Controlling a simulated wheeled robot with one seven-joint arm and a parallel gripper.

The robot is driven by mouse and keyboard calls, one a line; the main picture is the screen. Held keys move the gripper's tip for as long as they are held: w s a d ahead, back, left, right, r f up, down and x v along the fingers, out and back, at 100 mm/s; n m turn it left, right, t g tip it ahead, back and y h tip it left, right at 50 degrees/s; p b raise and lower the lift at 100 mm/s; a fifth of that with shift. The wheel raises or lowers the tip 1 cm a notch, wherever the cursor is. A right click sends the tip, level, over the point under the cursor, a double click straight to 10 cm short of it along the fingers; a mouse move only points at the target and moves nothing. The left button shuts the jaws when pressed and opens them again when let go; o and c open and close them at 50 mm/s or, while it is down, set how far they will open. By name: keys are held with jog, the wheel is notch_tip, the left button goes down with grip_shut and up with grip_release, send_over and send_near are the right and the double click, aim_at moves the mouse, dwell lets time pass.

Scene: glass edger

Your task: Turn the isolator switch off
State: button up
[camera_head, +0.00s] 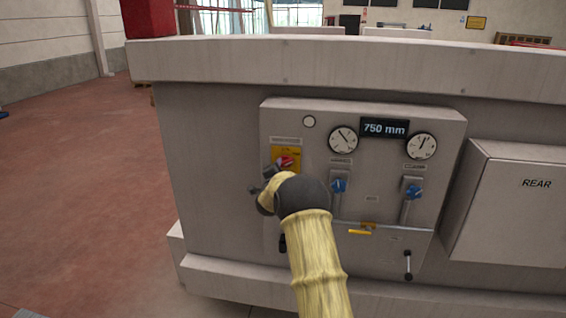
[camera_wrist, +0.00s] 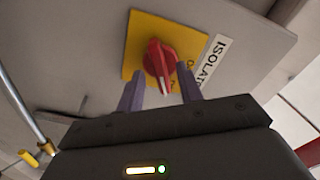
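The isolator switch is a red rotary knob (camera_wrist: 158,62) on a yellow plate (camera_wrist: 143,35), with a white label reading "ISOLAT..." beside it in the wrist view. In the head view the red knob (camera_head: 286,161) is at the panel's upper left, partly hidden by my gripper. My gripper (camera_wrist: 160,92) is open, its two fingers pointing at the plate on either side of the knob's lower part. Whether the fingers touch the knob cannot be told. In the head view my gripper (camera_head: 265,183) is just below and left of the knob.
The grey control panel (camera_head: 380,112) also bears two gauges, a "750 mm" display (camera_head: 385,128), two blue-handled valves (camera_head: 339,186) and a yellow lever (camera_head: 360,232). A box marked "REAR" (camera_head: 520,215) juts out at right. Open red floor (camera_head: 80,200) lies to the left.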

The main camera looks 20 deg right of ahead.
jog(key=shift+p+x, duration=0.35)
jog(key=shift+x, duration=0.6)
grip_shut()
